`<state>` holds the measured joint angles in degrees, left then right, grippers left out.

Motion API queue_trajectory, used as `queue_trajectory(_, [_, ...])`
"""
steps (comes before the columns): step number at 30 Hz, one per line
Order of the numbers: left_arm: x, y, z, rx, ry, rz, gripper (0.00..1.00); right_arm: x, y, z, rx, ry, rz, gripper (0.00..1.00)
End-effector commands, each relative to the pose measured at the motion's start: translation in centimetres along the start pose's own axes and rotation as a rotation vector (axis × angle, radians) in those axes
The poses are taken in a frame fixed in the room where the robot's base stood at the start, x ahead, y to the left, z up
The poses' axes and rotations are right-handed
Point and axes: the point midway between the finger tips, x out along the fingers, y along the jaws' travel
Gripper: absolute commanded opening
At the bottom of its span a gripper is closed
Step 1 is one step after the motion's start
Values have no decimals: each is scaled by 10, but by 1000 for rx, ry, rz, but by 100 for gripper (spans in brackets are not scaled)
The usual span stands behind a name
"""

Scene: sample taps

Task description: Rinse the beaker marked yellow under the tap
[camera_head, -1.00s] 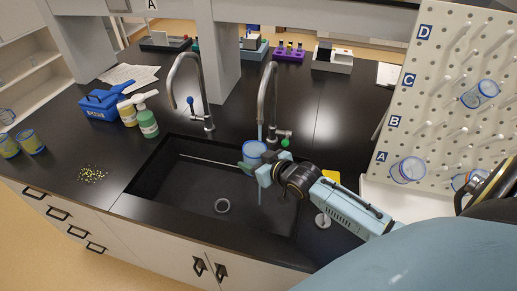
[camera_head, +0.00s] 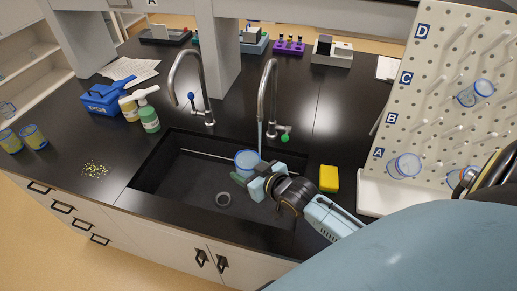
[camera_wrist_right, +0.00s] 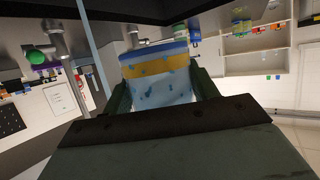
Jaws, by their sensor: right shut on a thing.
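The beaker (camera_head: 246,159) has a blue rim; the right wrist view shows its yellow band and blue specks on its clear wall (camera_wrist_right: 160,78). My right gripper (camera_head: 254,178) is shut on it, holding it over the sink (camera_head: 190,195). The right-hand tap (camera_head: 268,95), with a green knob (camera_head: 285,138), runs a thin water stream (camera_head: 260,135). In the right wrist view the stream (camera_wrist_right: 95,45) passes just left of the beaker; in the head view it meets the beaker's right edge. I cannot tell whether it enters. My left gripper is not in view.
A second tap (camera_head: 203,90) with a blue knob stands left. A yellow sponge (camera_head: 329,178) lies right of the sink. A pegboard (camera_head: 440,100) holding beakers stands at the right. Two beakers (camera_head: 33,137), bottles (camera_head: 149,118) and yellow grains (camera_head: 95,170) are at the left.

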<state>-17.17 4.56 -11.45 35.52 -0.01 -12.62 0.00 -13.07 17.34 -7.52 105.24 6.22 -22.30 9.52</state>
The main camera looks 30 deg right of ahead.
Motion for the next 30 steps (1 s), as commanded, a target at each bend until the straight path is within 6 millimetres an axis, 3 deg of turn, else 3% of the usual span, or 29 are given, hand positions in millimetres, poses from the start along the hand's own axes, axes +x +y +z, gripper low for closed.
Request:
queue_trajectory(13, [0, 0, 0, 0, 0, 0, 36, -20, -25, -7, 0, 4, 0, 37])
queue_trajectory(30, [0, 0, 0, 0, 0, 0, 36, -22, -27, -8, -1, 3, 1, 37])
